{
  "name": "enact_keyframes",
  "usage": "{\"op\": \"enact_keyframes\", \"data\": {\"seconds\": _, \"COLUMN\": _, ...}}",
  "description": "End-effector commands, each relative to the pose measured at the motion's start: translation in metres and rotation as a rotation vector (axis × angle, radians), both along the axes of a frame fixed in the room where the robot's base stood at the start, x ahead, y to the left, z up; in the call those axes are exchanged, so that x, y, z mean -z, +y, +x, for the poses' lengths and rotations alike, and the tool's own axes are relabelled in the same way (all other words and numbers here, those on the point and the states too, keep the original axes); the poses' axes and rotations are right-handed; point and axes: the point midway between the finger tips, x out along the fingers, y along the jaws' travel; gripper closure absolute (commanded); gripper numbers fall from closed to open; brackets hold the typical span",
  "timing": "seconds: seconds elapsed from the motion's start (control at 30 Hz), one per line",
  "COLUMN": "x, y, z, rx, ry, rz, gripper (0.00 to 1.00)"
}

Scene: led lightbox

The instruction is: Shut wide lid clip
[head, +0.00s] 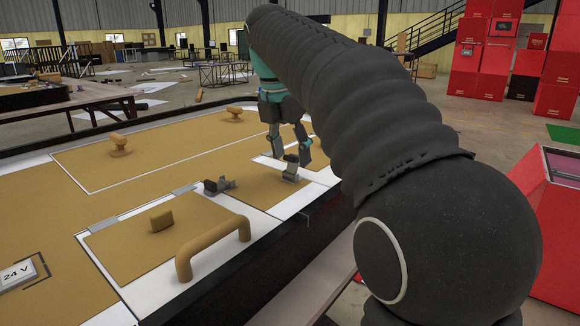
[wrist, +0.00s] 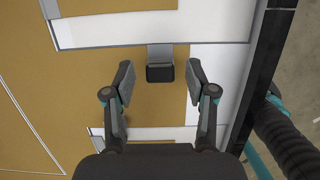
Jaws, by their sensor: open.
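A grey clip (head: 290,172) stands at the right edge of the lightbox top (head: 262,220), beneath my gripper (head: 292,150). In the wrist view a clip with a grey plate and a dark block (wrist: 160,72) lies between the fingertips of my gripper (wrist: 159,76), with a gap on each side. The fingers are spread and hold nothing. A second grey and dark clip (head: 218,185) sits to the left at the edge of a tan lid (head: 120,250). I cannot tell which clip is the wide one, nor the exact height of my fingertips above the clip.
A tan arched handle (head: 213,243) and a small tan grip (head: 161,219) stand up near the front. Two tan knobs (head: 120,146) (head: 234,114) are farther back. A 24 V label (head: 18,273) is at left. Red crates (head: 485,55) stand far right.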

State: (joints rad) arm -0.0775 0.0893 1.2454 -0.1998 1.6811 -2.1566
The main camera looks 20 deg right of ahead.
Motion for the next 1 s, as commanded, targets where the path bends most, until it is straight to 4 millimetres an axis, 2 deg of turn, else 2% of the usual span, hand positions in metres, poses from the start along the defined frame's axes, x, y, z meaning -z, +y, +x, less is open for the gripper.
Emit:
{"op": "enact_keyframes", "data": {"seconds": 0.07, "x": 0.000, "y": 0.000, "z": 0.000, "rx": 0.000, "ry": 0.000, "rz": 0.000, "gripper": 0.44}}
{"op": "enact_keyframes", "data": {"seconds": 0.2, "x": 0.000, "y": 0.000, "z": 0.000, "rx": 0.001, "ry": 0.000, "rz": 0.000, "gripper": 0.76}}
{"op": "enact_keyframes", "data": {"seconds": 0.3, "x": 0.000, "y": 0.000, "z": 0.000, "rx": 0.001, "ry": 0.000, "rz": 0.000, "gripper": 0.97}}
{"op": "enact_keyframes", "data": {"seconds": 1.0, "x": 0.003, "y": -0.011, "z": 0.007, "rx": 0.003, "ry": -0.002, "rz": -0.003, "gripper": 0.97}}
